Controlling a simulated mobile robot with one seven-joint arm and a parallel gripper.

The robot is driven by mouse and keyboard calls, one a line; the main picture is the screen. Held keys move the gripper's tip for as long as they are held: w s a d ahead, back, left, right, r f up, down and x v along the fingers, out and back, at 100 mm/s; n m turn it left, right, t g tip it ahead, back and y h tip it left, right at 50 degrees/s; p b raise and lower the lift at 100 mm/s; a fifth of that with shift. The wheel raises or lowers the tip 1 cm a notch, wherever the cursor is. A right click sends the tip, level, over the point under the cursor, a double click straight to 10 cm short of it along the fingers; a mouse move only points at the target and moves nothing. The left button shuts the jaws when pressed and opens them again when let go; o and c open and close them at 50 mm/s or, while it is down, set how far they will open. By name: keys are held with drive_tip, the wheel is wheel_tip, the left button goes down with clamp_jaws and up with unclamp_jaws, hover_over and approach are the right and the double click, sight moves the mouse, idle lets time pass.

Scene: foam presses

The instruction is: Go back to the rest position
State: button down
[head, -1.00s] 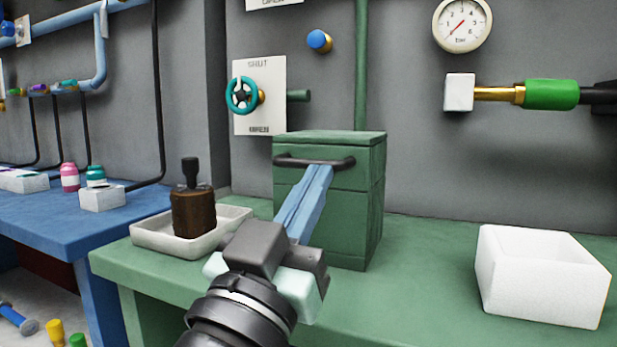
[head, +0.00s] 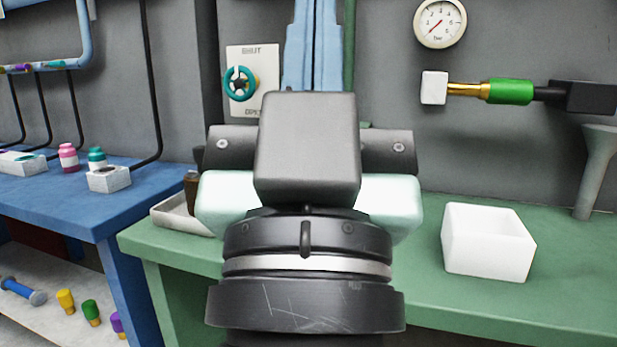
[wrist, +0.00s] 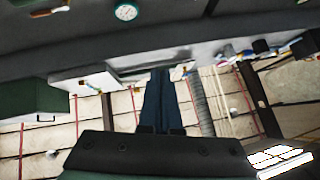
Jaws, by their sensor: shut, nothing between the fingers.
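My gripper (head: 312,45) is in the middle of the head view, raised in front of the wall, with its blue fingers pointing up. The two fingers lie together, shut, with nothing between them. The fingers also show in the wrist view (wrist: 160,100), side by side and empty. My wrist and gripper body hide the green box with the dark handle in the head view.
A white open bin (head: 488,243) stands on the green bench (head: 400,270) at right. A pale tray (head: 172,218) is partly hidden at left. A teal valve wheel (head: 240,84) and a pressure gauge (head: 440,23) are on the wall. A blue bench (head: 90,205) stands at left.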

wheel_tip(320, 180, up, 40)
drive_tip(key=s+y+p, duration=0.1)
drive_tip(key=p, duration=3.6)
drive_tip(key=shift+a+n, duration=0.2)
drive_tip(key=shift+n, duration=0.1)
drive_tip(key=shift+s, duration=0.1)
